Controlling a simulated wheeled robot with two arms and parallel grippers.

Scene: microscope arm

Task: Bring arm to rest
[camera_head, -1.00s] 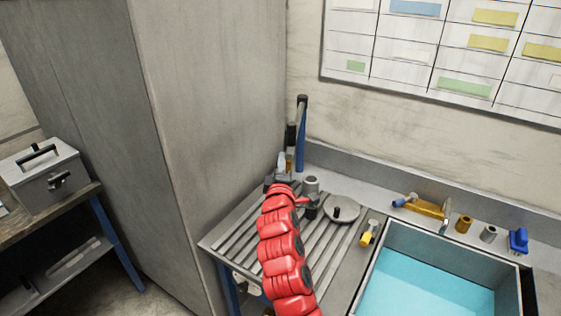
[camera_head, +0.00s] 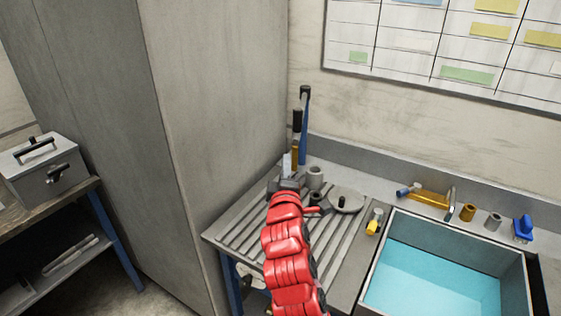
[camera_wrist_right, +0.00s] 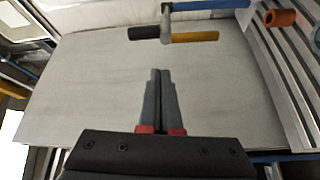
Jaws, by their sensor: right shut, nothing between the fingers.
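The microscope arm (camera_head: 297,123) stands at the back left corner of the drainboard, against the tall grey panel. It has a blue post (camera_head: 304,125) and a hanging tube, black above and yellow below. In the right wrist view the black and yellow tube (camera_wrist_right: 178,36) lies across the picture beyond my fingertips, joined by a grey link to the blue post (camera_wrist_right: 210,5). My right gripper (camera_head: 287,160) is just below and left of the tube in the head view. In the wrist view its fingers (camera_wrist_right: 160,75) are shut and empty, apart from the tube.
The grey panel (camera_head: 215,110) rises close to the left of my right gripper. A grey cup (camera_head: 315,177) and a round lid (camera_head: 346,201) sit on the ribbed drainboard (camera_head: 232,226). The sink (camera_head: 435,275) and several small tools lie to the right.

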